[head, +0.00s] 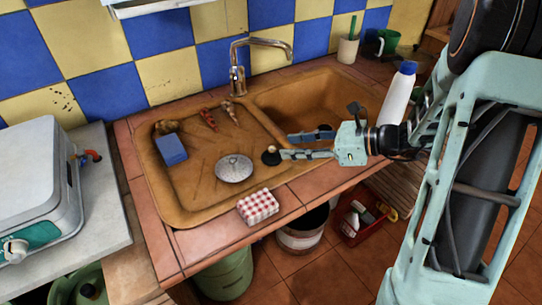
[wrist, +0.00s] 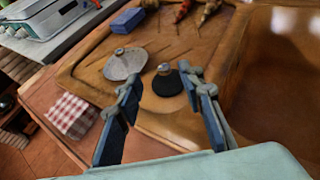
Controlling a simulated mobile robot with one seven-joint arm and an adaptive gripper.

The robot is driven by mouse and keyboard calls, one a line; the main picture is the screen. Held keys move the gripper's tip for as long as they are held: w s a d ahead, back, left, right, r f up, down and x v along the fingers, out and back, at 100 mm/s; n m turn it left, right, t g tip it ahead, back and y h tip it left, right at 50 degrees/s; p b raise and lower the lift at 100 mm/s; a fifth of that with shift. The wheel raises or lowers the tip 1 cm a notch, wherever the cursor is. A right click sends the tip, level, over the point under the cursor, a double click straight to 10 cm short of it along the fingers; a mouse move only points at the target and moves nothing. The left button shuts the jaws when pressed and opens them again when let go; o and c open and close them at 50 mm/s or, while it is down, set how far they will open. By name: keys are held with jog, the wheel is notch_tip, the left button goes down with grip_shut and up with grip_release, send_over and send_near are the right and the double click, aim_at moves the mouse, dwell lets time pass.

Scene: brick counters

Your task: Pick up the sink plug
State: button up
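The sink plug is a small black disc with a metal knob (head: 271,157). It lies on the drainboard of the brown sink (head: 175,212), near the edge of the basin. In the wrist view the plug (wrist: 168,86) shows between and just beyond my fingertips. My gripper (head: 284,146) is open and empty, its two blue-padded fingers apart, pointing left toward the plug. In the wrist view the fingers (wrist: 162,80) frame the plug, with no contact visible. Whether the fingers are at the plug's height is hard to tell.
A metal strainer disc (head: 235,168) lies just left of the plug. A blue sponge (head: 172,150) and two shells (head: 208,119) lie farther back. A faucet (head: 238,80) and white bottle (head: 398,95) stand around the sink.

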aim_at(274, 148)
jog(key=shift+x, duration=1)
jog(key=x, duration=0.4)
jog(key=shift+w+d+f+b, duration=0.15)
jog(key=shift+f+b, duration=0.15)
jog(key=shift+f, duration=0.15)
jog(key=shift+w+a+f, duration=0.15)
jog(key=shift+w+a, duration=0.05)
jog(key=shift+a, duration=0.35)
jog(key=shift+c, duration=0.5)
grip_shut()
